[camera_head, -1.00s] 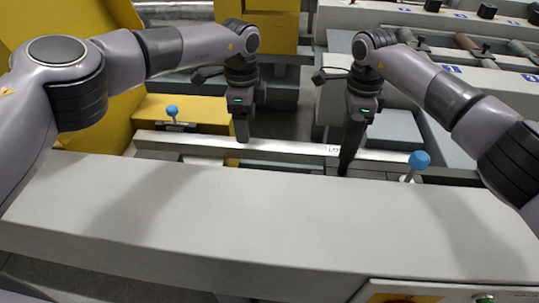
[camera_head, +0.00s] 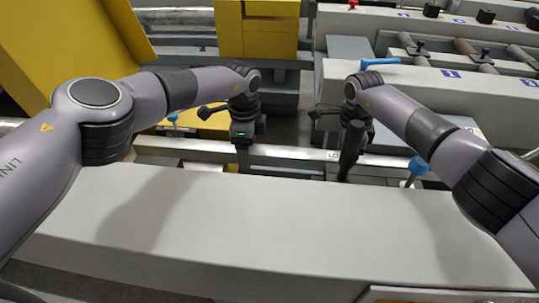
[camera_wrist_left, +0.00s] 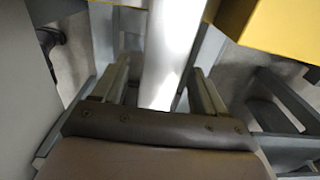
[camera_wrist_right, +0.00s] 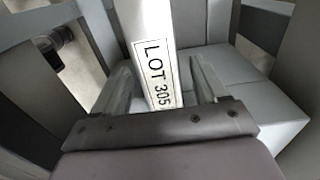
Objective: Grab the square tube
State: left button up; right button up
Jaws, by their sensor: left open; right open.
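The square tube (camera_head: 295,153) is a long pale metal bar lying left to right behind the grey front beam. My left gripper (camera_head: 243,168) is open at the tube's middle. In the left wrist view the tube (camera_wrist_left: 173,45) runs between the open fingers (camera_wrist_left: 159,72). My right gripper (camera_head: 345,176) is open farther right along the tube. In the right wrist view the tube (camera_wrist_right: 143,25), with a "LOT 305" label (camera_wrist_right: 158,75), lies between the open fingers (camera_wrist_right: 161,68). Neither gripper is visibly clamped on it.
The wide grey beam (camera_head: 230,220) lies in front of the tube. A blue knob (camera_head: 419,166) stands near the tube's right part, another (camera_head: 173,117) at left. Yellow machine parts (camera_head: 257,30) stand behind. A blue handle (camera_head: 380,61) lies on the right-hand bench.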

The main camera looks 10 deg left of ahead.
pick_arm(q)
jog(key=shift+c, duration=0.3)
pick_arm(e)
jog(key=shift+c, duration=0.3)
pick_arm(q)
grip_shut()
pick_arm(e)
grip_shut()
pick_arm(q)
jog(key=shift+r, duration=0.15)
pick_arm(e)
jog(key=shift+w+r, duration=0.1)
jog(key=shift+r, duration=0.1)
